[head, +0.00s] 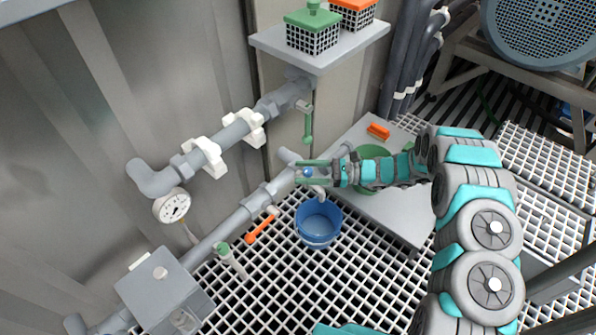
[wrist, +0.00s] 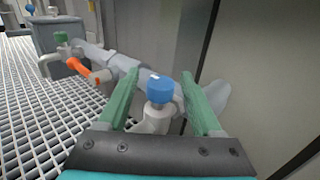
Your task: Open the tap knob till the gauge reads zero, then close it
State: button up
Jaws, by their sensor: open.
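The blue tap knob (wrist: 160,90) sits on a pale tap body (wrist: 155,120) in the wrist view. It also shows as a small blue spot in the head view (head: 307,172). My gripper (head: 299,172) is open, its green fingers on either side of the knob. In the wrist view my gripper (wrist: 159,82) shows gaps between each finger and the knob, so they appear apart. The tap's spout (head: 319,191) points down above a blue bucket (head: 318,224). The round white gauge (head: 173,206) hangs below the upper pipe; its reading is too small to tell.
An orange-handled valve (head: 262,227) and a green-capped fitting (head: 230,258) lie along the lower pipe, left of the tap. A grey box (head: 164,294) stands at lower left. A grey bench (head: 395,212) with an orange block (head: 378,131) is at right, under my arm.

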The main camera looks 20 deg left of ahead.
jog(key=shift+x, duration=1.05)
grip_shut()
